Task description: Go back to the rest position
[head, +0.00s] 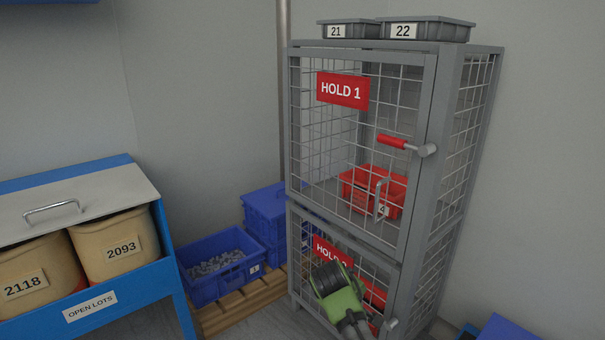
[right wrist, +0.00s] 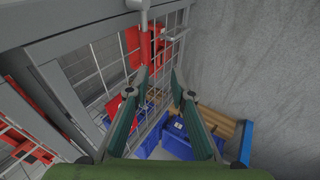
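My right gripper (head: 340,288) is in front of the lower HOLD door of the grey mesh cage (head: 448,150) in the head view. Its fingertips are hard to make out there. In the right wrist view the two fingers (right wrist: 158,78) stand apart with nothing between them. A red latch handle (right wrist: 145,45) hangs just beyond the fingertips; I cannot tell whether they touch it. My left gripper is not in view.
The upper door carries a HOLD 1 sign (head: 342,90) and a red handle (head: 392,141). A red bin (head: 373,190) sits inside. Blue crates (head: 222,265) stand on a wooden pallet (head: 240,308) left of the cage. A blue bench (head: 150,285) with sacks is at the left.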

